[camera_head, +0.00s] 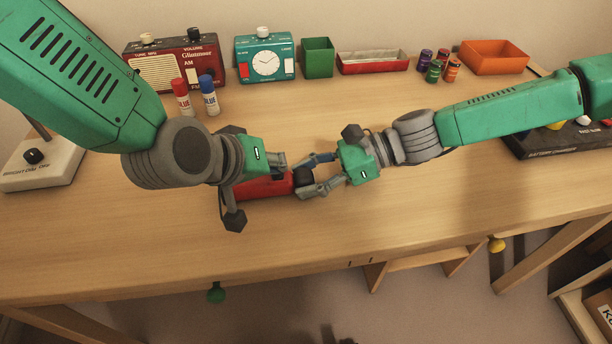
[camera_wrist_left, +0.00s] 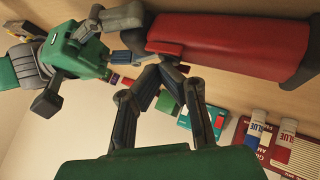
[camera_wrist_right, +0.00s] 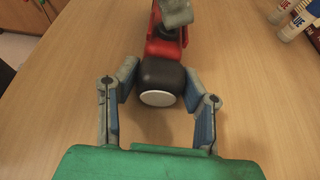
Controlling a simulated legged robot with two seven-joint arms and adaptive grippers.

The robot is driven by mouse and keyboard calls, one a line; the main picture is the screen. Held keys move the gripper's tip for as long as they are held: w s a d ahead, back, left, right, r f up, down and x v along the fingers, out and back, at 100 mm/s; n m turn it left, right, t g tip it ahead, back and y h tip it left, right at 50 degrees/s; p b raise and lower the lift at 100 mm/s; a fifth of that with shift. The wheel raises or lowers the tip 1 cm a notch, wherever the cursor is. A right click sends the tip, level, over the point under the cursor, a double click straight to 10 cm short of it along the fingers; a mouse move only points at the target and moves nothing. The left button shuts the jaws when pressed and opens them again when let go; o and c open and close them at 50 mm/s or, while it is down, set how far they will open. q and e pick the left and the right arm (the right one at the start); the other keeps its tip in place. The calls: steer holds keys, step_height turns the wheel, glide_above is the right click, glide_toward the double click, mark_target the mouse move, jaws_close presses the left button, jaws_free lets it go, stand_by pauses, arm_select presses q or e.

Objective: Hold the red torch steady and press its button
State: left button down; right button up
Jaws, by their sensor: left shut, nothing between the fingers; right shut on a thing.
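The red torch (camera_head: 262,187) lies along the desk, its black head to the right. My right gripper (camera_head: 304,176) is shut on the black head, with one finger on each side. In the right wrist view, the head (camera_wrist_right: 162,74) and its white lens (camera_wrist_right: 160,98) show between the fingers. My left gripper (camera_head: 283,162) is shut and empty over the torch near the head. In the left wrist view, its closed fingertips (camera_wrist_left: 168,72) are beside a small red raised part, apparently the button (camera_wrist_left: 164,47). I cannot tell whether they touch it.
The desk's front (camera_head: 150,250) is clear.

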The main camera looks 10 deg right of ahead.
stand_by(0.5)
arm_select(q)
steer(key=shift+r, duration=0.4)
steer(key=shift+r, duration=3.05)
arm_select(e)
steer(key=o, duration=1.4)
steer(key=shift+d, duration=0.1)
